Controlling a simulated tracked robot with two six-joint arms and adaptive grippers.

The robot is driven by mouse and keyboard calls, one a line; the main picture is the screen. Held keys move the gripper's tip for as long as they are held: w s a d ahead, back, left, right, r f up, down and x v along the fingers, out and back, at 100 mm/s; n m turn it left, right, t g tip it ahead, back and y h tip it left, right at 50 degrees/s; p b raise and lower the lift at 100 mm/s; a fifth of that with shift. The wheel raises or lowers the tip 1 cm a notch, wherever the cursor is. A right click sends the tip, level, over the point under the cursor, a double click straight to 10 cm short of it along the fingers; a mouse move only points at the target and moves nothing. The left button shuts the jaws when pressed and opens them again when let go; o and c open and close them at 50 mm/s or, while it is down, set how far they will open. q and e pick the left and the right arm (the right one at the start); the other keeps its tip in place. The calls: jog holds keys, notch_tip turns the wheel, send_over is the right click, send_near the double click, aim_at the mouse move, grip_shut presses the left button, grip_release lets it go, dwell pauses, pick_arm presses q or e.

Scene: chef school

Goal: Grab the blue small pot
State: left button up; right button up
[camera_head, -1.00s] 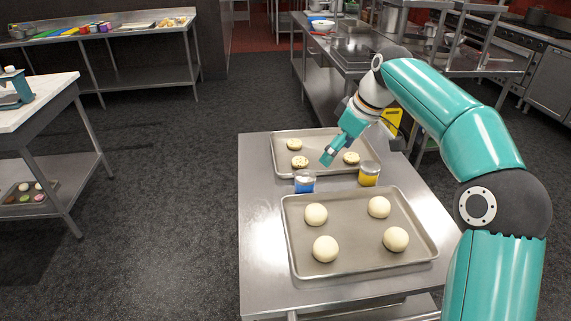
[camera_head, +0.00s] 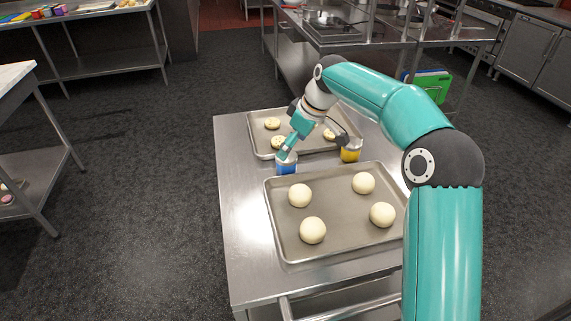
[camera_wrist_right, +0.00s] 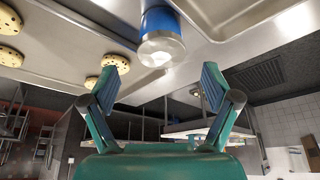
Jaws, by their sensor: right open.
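The blue small pot (camera_head: 287,168) stands on the steel table between the two baking trays, blue below with a pale top. My right gripper (camera_head: 284,154) is at the pot, just above and behind it in the head view, and partly covers its top. In the right wrist view the pot (camera_wrist_right: 161,38) is ahead, beyond the fingertips and between their lines. The right gripper (camera_wrist_right: 162,75) is open there, with nothing between its fingers. My left gripper is in neither view.
A yellow pot (camera_head: 351,152) stands right of the blue one. The front tray (camera_head: 330,243) holds several dough balls. The back tray (camera_head: 258,143) holds cookies. The table's left strip (camera_head: 240,215) is clear.

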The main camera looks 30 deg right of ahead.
aim_at(286, 164)
jog(key=shift+p+x, duration=0.45)
jog(key=shift+x, duration=2.2)
jog(key=shift+s, duration=0.1)
jog(key=c, duration=1.4)
jog(key=shift+o, duration=0.2)
